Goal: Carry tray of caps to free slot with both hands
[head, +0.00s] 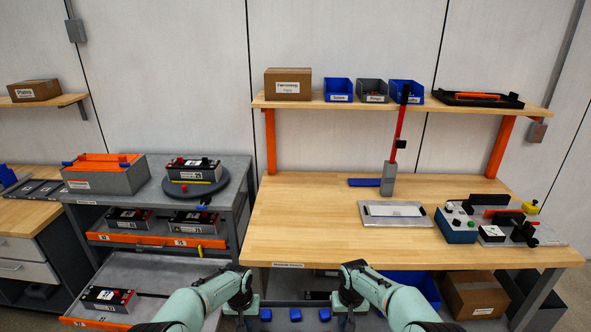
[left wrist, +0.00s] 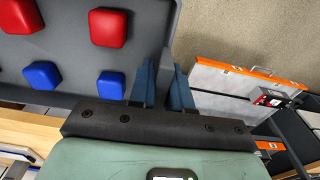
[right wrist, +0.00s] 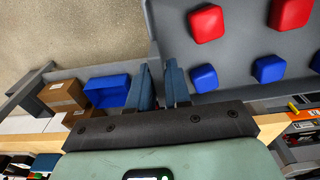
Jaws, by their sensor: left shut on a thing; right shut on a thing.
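The grey tray of caps (head: 280,319) is at the bottom edge of the head view, in front of the wooden bench. A row of blue caps shows on it. Red caps (left wrist: 107,27) and blue caps (left wrist: 42,75) sit on it in the left wrist view, and red and blue caps also show in the right wrist view. My left gripper (left wrist: 165,75) is shut on the tray's left edge. My right gripper (right wrist: 160,78) is shut on its right edge. The tray's near part is cut off in the head view. I cannot tell which place is the free slot.
The wooden bench (head: 310,222) holds a grey plate (head: 396,222), a red-handled stand (head: 388,180) and a device (head: 456,222). At left, a grey rack (head: 228,180) holds battery modules, with its lower shelf (head: 165,280) pulled out. Blue bins and a carton (head: 475,295) are under the bench.

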